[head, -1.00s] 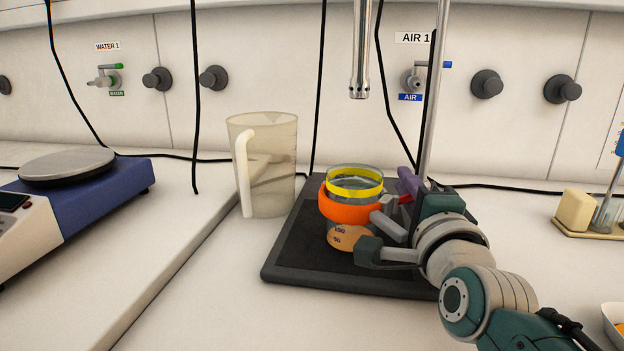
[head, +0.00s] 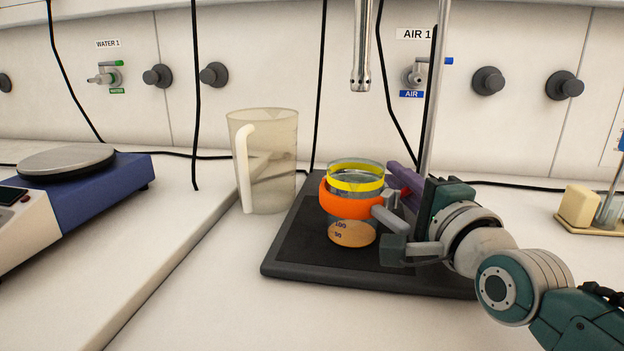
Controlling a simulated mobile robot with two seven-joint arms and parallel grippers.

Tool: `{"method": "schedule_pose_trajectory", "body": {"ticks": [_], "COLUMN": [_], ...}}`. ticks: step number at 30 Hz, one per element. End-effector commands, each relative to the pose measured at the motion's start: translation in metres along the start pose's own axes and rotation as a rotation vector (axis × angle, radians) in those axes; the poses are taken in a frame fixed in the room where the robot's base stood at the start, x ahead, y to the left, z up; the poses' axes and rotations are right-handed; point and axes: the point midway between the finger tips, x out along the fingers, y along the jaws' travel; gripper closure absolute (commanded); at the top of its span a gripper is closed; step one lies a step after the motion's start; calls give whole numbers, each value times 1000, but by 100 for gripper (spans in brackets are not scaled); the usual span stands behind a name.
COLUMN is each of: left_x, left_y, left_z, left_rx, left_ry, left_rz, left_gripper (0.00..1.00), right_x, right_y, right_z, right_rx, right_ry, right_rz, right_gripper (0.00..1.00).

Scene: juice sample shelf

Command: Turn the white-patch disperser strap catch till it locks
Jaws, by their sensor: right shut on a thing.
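A clear beaker (head: 352,206) stands on the black stand base, with a yellow band (head: 354,183) near its rim and an orange strap (head: 345,204) around its middle. A purple clamp part (head: 403,175) and a small red piece (head: 405,194) sit between the beaker and the metal rod (head: 430,120). My right gripper (head: 394,230) reaches in from the right, at the beaker's right side by the end of the strap. It is shut on the strap catch, which its fingers mostly hide. I cannot make out a white patch. My left gripper is not in view.
The black base plate (head: 300,248) has bare room front left. A clear jug (head: 272,165) stands left of it, near a blue-sided device with a round plate (head: 66,162). A metal shaft (head: 361,50) hangs above the beaker. A yellow block (head: 580,201) is at right.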

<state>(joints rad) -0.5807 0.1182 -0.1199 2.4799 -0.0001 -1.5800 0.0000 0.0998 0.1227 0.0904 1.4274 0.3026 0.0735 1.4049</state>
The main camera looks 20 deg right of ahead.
Motion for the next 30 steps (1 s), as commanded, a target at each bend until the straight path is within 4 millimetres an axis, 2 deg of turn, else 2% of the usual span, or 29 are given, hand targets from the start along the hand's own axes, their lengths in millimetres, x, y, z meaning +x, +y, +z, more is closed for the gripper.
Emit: {"method": "schedule_pose_trajectory", "body": {"ticks": [6, 15, 21, 30], "left_x": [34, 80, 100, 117], "left_y": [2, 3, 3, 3], "left_z": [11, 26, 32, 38], "left_rx": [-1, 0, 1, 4], "left_ry": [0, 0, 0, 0], "left_rz": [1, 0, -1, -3], "left_gripper": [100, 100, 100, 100], "right_x": [5, 8, 9, 10], "right_y": [10, 10, 7, 3], "right_z": [8, 19, 23, 29], "right_rx": [-4, 7, 12, 20], "right_ry": [-196, -390, -477, -573], "right_rz": [6, 11, 14, 13], "right_gripper": [100, 100, 100, 100]}}
